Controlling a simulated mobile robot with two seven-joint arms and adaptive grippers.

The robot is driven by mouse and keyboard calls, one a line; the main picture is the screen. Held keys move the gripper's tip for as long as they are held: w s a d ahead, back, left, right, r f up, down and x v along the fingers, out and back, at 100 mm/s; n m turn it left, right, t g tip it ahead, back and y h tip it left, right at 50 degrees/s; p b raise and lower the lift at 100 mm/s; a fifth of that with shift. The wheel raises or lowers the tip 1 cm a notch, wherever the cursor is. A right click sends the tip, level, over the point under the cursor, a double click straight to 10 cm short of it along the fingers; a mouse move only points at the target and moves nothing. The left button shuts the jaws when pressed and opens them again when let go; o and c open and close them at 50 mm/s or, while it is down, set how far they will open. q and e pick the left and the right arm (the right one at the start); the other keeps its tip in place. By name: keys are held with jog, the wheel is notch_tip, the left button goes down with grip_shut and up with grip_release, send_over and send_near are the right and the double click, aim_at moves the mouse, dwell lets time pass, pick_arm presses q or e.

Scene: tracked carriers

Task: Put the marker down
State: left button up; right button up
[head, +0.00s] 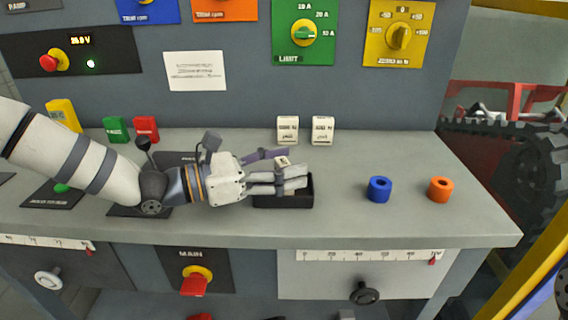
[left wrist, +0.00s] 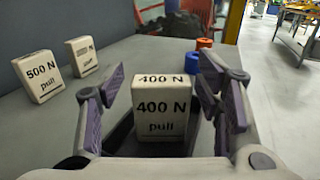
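A white block marker labelled "400 N pull" (left wrist: 162,115) stands upright between the fingers of my left gripper (left wrist: 162,90) in the left wrist view. Gaps show beside it, clearer on the left, so the fingers look open around it. In the head view, my left gripper (head: 278,168) reaches over a small black tray (head: 285,201) on the grey bench, and only a small pale part of the marker (head: 282,161) shows between the fingers. My right gripper is not in view.
Two similar white blocks (head: 288,130) (head: 322,130) stand at the back of the bench. A blue ring (head: 379,189) and an orange ring (head: 440,189) lie to the right. Green (head: 116,130) and red (head: 146,129) blocks stand behind my arm. The bench between tray and blue ring is clear.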

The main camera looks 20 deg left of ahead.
pick_arm(q)
jog(key=shift+s+r, duration=0.1)
jog(key=shift+a, duration=0.1)
jog(key=shift+s+a+r, duration=0.1)
jog(key=shift+s+a, duration=0.05)
jog(key=shift+a, duration=0.1)
jog(key=v, duration=0.3)
jog(key=p+v, duration=0.1)
jog(key=v, duration=0.3)
jog(key=p+v, duration=0.1)
jog(key=v, duration=0.2)
jog(key=shift+s+a+r, duration=0.2)
jog(key=shift+a+r, duration=0.05)
jog(key=shift+s+a+f, duration=0.2)
jog(key=shift+s+f, duration=0.05)
jog(key=shift+f, duration=0.1)
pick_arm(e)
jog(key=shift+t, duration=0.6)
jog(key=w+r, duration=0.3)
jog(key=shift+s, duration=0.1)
